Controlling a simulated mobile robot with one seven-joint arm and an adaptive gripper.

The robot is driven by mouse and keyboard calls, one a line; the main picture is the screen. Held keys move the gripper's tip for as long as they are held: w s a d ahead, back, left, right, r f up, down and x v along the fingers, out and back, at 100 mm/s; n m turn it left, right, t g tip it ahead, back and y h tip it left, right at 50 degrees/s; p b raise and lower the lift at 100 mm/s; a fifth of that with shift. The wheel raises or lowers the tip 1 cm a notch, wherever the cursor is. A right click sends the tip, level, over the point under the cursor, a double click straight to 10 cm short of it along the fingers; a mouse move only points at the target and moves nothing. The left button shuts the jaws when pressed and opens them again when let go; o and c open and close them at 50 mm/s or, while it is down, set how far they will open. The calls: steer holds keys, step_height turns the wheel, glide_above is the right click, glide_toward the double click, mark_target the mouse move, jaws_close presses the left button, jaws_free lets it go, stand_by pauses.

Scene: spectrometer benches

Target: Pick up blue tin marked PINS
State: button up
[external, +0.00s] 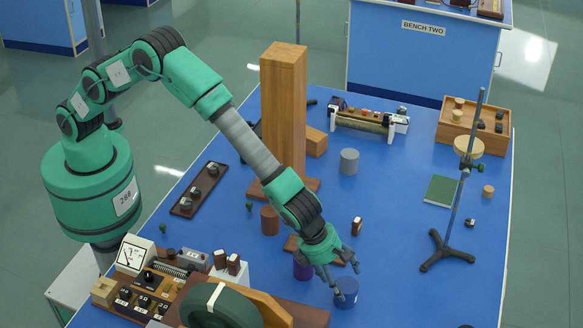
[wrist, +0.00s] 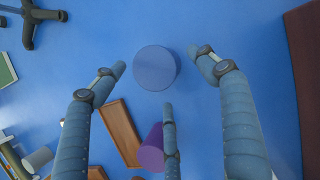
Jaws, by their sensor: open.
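A blue tin (external: 346,293) stands upright on the blue bench top near its front. A pale mark shows on its side, too small to read. In the wrist view the round top of the blue tin (wrist: 155,68) lies between my fingertips. My gripper (external: 342,273) is open and points down just above the tin. In the wrist view, two fingers of my gripper (wrist: 157,62) flank the tin left and right, and a third is below it. The fingers look clear of the tin.
A purple cylinder (external: 303,267) stands close left of the tin, beside my third finger in the wrist view (wrist: 152,148). A small wooden board (wrist: 121,133) lies nearby. A metal stand (external: 447,250) is at right. A tall wooden pillar (external: 284,110) and instruments (external: 150,290) stand left.

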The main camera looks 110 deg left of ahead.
mark_target(340, 279)
steer(key=shift+b+x, duration=0.65)
steer(key=shift+x, duration=1.95)
steer(key=shift+a, duration=0.2)
steer(key=shift+c, duration=0.2)
steer(key=c, duration=1.1)
